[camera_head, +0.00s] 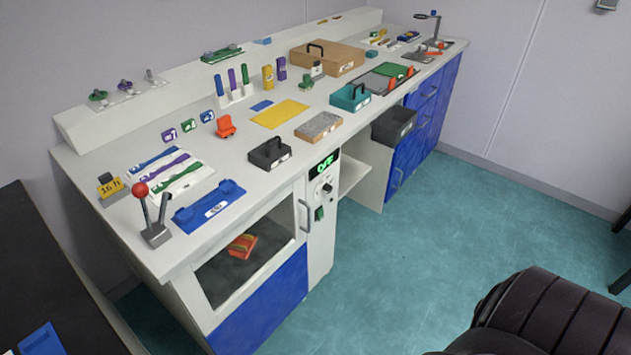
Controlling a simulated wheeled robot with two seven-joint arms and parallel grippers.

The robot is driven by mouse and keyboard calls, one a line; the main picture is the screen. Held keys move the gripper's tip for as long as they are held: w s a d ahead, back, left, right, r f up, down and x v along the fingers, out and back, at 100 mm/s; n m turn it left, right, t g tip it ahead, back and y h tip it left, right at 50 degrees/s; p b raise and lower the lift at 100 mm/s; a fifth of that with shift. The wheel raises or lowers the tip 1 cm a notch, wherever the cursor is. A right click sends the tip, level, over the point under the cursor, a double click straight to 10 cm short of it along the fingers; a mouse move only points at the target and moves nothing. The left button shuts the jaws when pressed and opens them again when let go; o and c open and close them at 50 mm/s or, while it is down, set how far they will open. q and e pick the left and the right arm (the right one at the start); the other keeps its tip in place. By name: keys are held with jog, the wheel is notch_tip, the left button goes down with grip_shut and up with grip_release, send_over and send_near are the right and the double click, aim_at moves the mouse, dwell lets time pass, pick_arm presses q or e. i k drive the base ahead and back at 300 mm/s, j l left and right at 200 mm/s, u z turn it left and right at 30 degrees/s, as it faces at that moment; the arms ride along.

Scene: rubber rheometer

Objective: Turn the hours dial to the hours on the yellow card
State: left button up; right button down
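A small yellow card (111,187) stands in a grey holder at the near left end of the bench and appears to read "16 h". A small round dial (327,188) is on the white front panel to the right of the glass-fronted oven, below a lit green display (325,164). The display's characters are too small to read surely, and I cannot make out the dial's pointer or marks. A green switch (319,213) is below the dial. Neither of my grippers is in view.
The oven window (245,255) shows an orange-red item inside. A lever with a red ball (150,215) stands on the bench's near corner. A black handled block (270,153) sits above the panel. Open green floor (400,260) lies before it; a dark ribbed shape (560,315) fills the lower right.

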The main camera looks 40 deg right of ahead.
aim_at(326, 188)
jog(key=z, duration=1.2)
